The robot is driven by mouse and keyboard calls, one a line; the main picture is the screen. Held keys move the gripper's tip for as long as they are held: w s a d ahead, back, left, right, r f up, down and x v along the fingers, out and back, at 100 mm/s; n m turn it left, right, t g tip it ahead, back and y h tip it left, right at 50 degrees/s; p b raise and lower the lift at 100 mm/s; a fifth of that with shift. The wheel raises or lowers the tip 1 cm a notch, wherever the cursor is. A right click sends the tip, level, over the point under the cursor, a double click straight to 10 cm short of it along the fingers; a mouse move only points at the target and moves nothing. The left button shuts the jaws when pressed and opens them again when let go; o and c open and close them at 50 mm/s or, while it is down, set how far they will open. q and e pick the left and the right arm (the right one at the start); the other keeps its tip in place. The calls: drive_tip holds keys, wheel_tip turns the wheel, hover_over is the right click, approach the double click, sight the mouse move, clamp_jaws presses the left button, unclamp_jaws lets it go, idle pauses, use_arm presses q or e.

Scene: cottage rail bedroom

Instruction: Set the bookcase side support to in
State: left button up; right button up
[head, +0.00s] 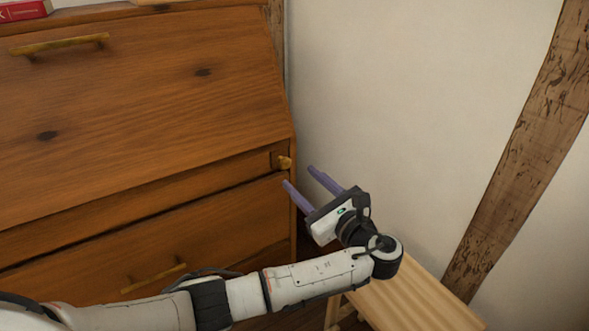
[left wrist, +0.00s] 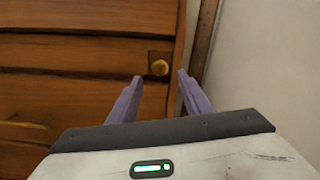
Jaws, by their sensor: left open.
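The wooden bookcase (head: 150,110) has a slanted front panel, and it fills the left of the head view. The side support (head: 276,160) is a small square end at the bookcase's right front edge, with a brass knob (head: 285,162). In the left wrist view the knob (left wrist: 160,68) shows just beyond the fingertips, between them in the picture. The support looks about level with the front around it; I cannot tell exactly how far it stands out. My left gripper (head: 299,176) is open and empty, its purple fingers pointing at the knob, apart from it. My right gripper is not in view.
A light wooden bench or stool (head: 415,298) stands below my left wrist. A white wall (head: 410,110) and a timber post (head: 520,150) are on the right. A drawer handle (head: 153,278) is low on the bookcase. A red book (head: 24,10) lies on top.

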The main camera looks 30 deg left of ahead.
use_arm(q)
drive_tip(key=v, duration=0.4)
drive_tip(key=shift+s+d+p, duration=0.15)
drive_tip(key=shift+d+p, duration=0.05)
drive_tip(key=shift+p, duration=0.1)
